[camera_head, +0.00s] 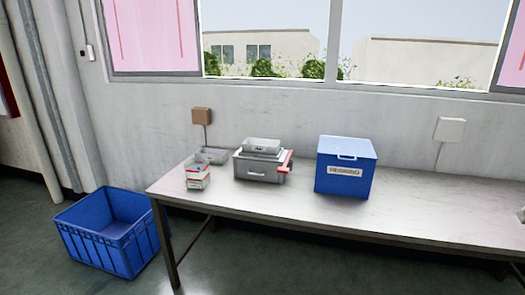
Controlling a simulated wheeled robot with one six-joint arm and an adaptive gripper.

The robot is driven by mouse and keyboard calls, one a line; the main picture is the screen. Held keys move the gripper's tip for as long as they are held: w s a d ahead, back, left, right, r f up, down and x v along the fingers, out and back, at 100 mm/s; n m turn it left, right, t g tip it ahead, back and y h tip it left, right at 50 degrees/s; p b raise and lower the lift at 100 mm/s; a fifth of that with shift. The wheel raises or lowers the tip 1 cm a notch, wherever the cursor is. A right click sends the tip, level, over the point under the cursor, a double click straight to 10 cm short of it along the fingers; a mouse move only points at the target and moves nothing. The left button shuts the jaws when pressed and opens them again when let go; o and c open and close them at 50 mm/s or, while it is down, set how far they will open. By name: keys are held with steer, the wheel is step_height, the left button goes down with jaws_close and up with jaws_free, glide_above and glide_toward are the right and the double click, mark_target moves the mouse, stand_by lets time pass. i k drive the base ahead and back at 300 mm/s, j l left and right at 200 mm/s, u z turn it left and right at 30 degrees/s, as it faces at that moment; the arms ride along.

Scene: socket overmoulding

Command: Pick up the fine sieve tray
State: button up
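Which object is the fine sieve tray I cannot tell for certain, as no mesh is clear at this size. A small light-grey tray (263,145) lies on top of a grey case (258,172) with a handle, left of the middle of the table. Another shallow grey tray (214,155) lies at the back of the table, left of the case, behind a small white and red box. My gripper is not in view.
The long table (420,208) stands against the wall. A blue lidded box (346,167) with a label stands on it; right of that the top is mostly clear. White and red boxes (197,173) stand at left. An empty blue crate (90,235) sits on the floor.

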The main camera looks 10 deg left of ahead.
mark_target(261, 148)
steer(key=i+j, duration=0.25)
steer(key=j, duration=0.15)
steer(key=i+j, duration=0.2)
steer(key=j, duration=0.15)
steer(key=i+j, duration=0.25)
steer(key=j, duration=0.15)
steer(key=i+j, duration=0.25)
steer(key=j, duration=0.15)
steer(key=i+j, duration=0.45)
steer(key=j, duration=0.3)
steer(key=i+j, duration=0.25)
steer(key=j+z, duration=0.05)
steer(key=j, duration=0.05)
